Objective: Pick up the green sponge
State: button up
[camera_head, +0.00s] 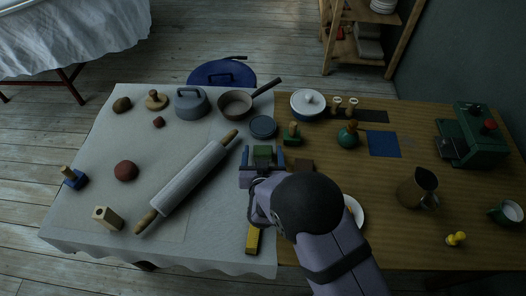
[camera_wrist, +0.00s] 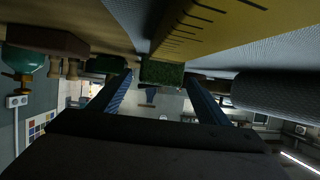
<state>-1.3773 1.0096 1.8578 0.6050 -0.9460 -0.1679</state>
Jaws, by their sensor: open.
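The green sponge (camera_head: 262,151) is a small dark green block on the pale cloth near the middle of the table. In the wrist view the sponge (camera_wrist: 162,72) shows at the upper middle, in the gap between the two blue fingers. My gripper (camera_head: 263,158) is low over the cloth with a finger on either side of the sponge. In the wrist view my gripper (camera_wrist: 158,78) is open, with space visible at both sides of the sponge. I cannot tell how deep the sponge lies between the fingers.
A rolling pin (camera_head: 190,178) lies to the left. A yellow ruler (camera_head: 253,239) lies in front, partly under my arm. A green-based stamp (camera_head: 291,136) and a blue round lid (camera_head: 263,126) stand just behind the sponge. A brown block (camera_head: 302,165) is close on the right.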

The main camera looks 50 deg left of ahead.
aim_at(263, 152)
jog(key=shift+w+a+f, duration=0.15)
jog(key=c, duration=1.1)
jog(key=shift+r+b, duration=0.35)
jog(key=shift+r, duration=4.7)
